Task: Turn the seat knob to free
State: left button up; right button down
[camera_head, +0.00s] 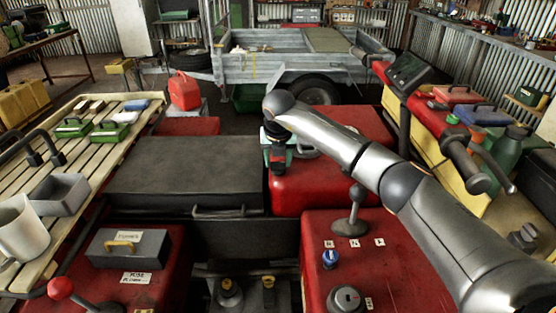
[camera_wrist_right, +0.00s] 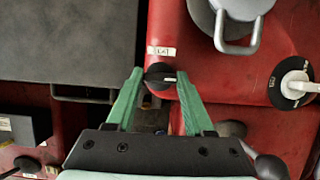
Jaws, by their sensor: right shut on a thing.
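The seat knob (camera_wrist_right: 160,76) is a small black round knob with a pale pointer line, on the red bodywork in the right wrist view. A small white label (camera_wrist_right: 161,51) sits just above it. My right gripper (camera_wrist_right: 160,74) has its green fingers on either side of the knob and is shut on it. In the head view my right gripper (camera_head: 278,158) reaches down beside the black seat (camera_head: 185,165), and the knob cannot be made out there. The seat lies flat. My left gripper is not in view.
A grey round cap with a handle (camera_wrist_right: 240,35) and a pale knob (camera_wrist_right: 296,85) are on the red body near the gripper. A lever (camera_head: 352,212) and a blue knob (camera_head: 329,259) stand on the front red panel. A slatted rack (camera_head: 110,150) with tools is at left.

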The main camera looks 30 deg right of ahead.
jog(key=shift+d+n, duration=0.1)
jog(key=shift+n, duration=0.2)
jog(key=n+y, duration=0.2)
jog(key=n, duration=0.2)
jog(key=shift+d+n, duration=0.1)
jog(key=shift+n, duration=0.2)
jog(key=n+y, duration=0.1)
jog(key=n, duration=0.2)
jog(key=shift+d+n, duration=0.1)
jog(key=shift+n, duration=0.2)
jog(key=n+y, duration=0.1)
jog(key=n, duration=0.2)
jog(key=shift+n+y, duration=0.3)
jog(key=n+g+y, duration=0.1)
jog(key=n, duration=0.2)
jog(key=shift+w+d+b, duration=0.1)
jog(key=shift+w+b, duration=0.05)
jog(key=shift+b, duration=0.15)
jog(key=shift+n+g+b, duration=0.5)
jog(key=shift+n+b, duration=0.4)
jog(key=shift+n, duration=0.3)
